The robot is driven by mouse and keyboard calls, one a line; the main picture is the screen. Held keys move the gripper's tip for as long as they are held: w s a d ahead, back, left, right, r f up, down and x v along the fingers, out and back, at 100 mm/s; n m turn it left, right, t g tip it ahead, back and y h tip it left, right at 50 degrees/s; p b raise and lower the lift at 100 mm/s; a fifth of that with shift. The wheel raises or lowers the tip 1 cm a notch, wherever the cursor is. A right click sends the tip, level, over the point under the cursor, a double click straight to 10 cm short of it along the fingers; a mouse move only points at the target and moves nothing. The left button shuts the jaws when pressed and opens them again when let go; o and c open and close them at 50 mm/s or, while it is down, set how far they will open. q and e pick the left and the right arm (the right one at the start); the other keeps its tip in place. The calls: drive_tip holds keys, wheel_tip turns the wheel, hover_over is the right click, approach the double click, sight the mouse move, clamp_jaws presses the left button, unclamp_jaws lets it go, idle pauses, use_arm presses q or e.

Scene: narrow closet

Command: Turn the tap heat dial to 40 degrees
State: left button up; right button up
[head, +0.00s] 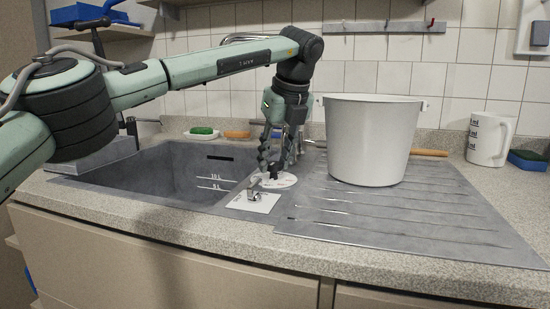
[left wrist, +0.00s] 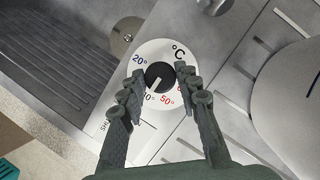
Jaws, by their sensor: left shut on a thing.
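The tap heat dial is a black knob (left wrist: 159,76) on a white disc (head: 283,181) beside the sink. In the left wrist view the disc (left wrist: 150,52) shows a blue 20°, a red 50° and °C. Another number at the lower left is partly covered by a finger. The knob's white pointer aims down and left, toward that partly covered number. I cannot read its exact setting. My left gripper (head: 277,164) reaches down from above, its two fingers on opposite sides of the knob and shut on it. My right gripper is not in view.
The dark sink basin (head: 167,175) lies left of the dial. A large white bucket (head: 372,140) stands on the ribbed drainboard (head: 420,213) close to the right of my gripper. A short metal lever (head: 254,188) sits in front of the dial. A white jug (head: 488,140) stands farther right.

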use_arm(q)
drive_tip(key=o, duration=1.1)
drive_tip(key=shift+o, duration=0.2)
drive_tip(key=v, duration=1.2)
